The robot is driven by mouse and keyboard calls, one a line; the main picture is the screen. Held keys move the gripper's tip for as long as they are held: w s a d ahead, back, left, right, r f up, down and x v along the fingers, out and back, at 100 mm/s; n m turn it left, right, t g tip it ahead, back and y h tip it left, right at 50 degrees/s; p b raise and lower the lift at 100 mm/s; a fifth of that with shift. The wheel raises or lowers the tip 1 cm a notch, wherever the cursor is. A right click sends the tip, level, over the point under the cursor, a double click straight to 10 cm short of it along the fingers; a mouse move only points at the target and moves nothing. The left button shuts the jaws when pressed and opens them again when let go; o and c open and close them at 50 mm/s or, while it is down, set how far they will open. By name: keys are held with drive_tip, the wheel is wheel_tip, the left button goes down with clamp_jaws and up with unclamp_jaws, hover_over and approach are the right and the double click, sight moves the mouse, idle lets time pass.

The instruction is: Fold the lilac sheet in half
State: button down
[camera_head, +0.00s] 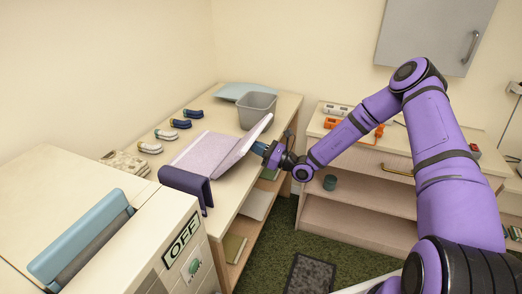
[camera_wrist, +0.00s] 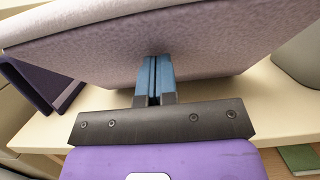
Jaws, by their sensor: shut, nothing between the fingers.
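The lilac sheet (camera_head: 203,151) lies on the long pale counter. Its right part is tilted up along a crease, with its free edge raised toward the right. My gripper (camera_head: 259,148) is at the right of this raised flap, on its outer side. In the wrist view the sheet's underside (camera_wrist: 215,48) spans the top of the picture. My blue fingers (camera_wrist: 156,62) are shut together, with nothing between them. Their tips are at the underside of the flap and seem to touch it.
A dark purple bent piece (camera_head: 187,183) is at the counter's near edge, beside the sheet. A grey bin (camera_head: 257,110) stands behind the sheet. Several small rolled items (camera_head: 166,134) line the left side. A second shelf unit (camera_head: 370,160) stands at the right.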

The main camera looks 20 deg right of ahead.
drive_tip(key=shift+r+x, duration=0.1)
drive_tip(key=shift+x, duration=1.2)
drive_tip(key=shift+r+x, duration=0.15)
drive_tip(key=shift+x, duration=1.1)
drive_tip(key=shift+f+x, duration=0.2)
drive_tip(key=shift+x, duration=0.6)
drive_tip(key=shift+f+x, duration=0.2)
drive_tip(key=shift+x, duration=0.6)
drive_tip(key=shift+f+x, duration=0.15)
drive_tip(key=shift+x, duration=0.65)
drive_tip(key=shift+w, duration=0.1)
drive_tip(key=shift+s+d+r, duration=0.6)
drive_tip(key=shift+d+r, duration=0.2)
drive_tip(key=shift+s+d+r, duration=0.6)
drive_tip(key=shift+d+r, duration=0.15)
drive_tip(key=shift+r, duration=0.1)
drive_tip(key=shift+s+d+r, duration=0.55)
drive_tip(key=shift+d+r, duration=0.25)
